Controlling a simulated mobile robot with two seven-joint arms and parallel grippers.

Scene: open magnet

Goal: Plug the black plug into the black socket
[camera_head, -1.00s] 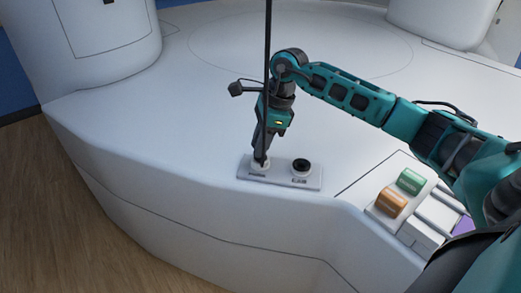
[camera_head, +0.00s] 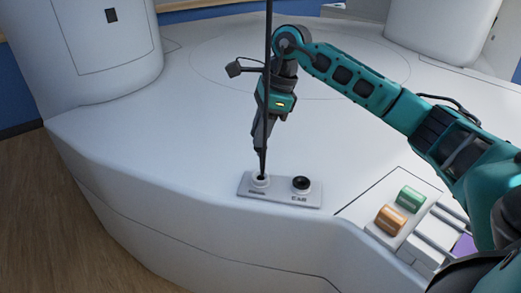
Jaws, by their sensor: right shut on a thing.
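A pale plate (camera_head: 281,201) on the white surface carries two round sockets. The black socket (camera_head: 301,183) is on the right and looks empty; the white-rimmed socket (camera_head: 260,182) is on the left. My right gripper (camera_head: 260,147) points down above the left socket and is shut on the dark plug (camera_head: 263,168), partly hidden by the fingers. The plug's lower end overlaps the left socket in the picture; I cannot tell whether it touches it. A thin black cable (camera_head: 269,30) runs from the top of the picture down to the gripper. My left gripper is out of view.
A panel with a green block (camera_head: 411,198) and an orange block (camera_head: 390,219) is at the right, under my right arm. White columns stand at the back left and right. The white surface around the plate is clear.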

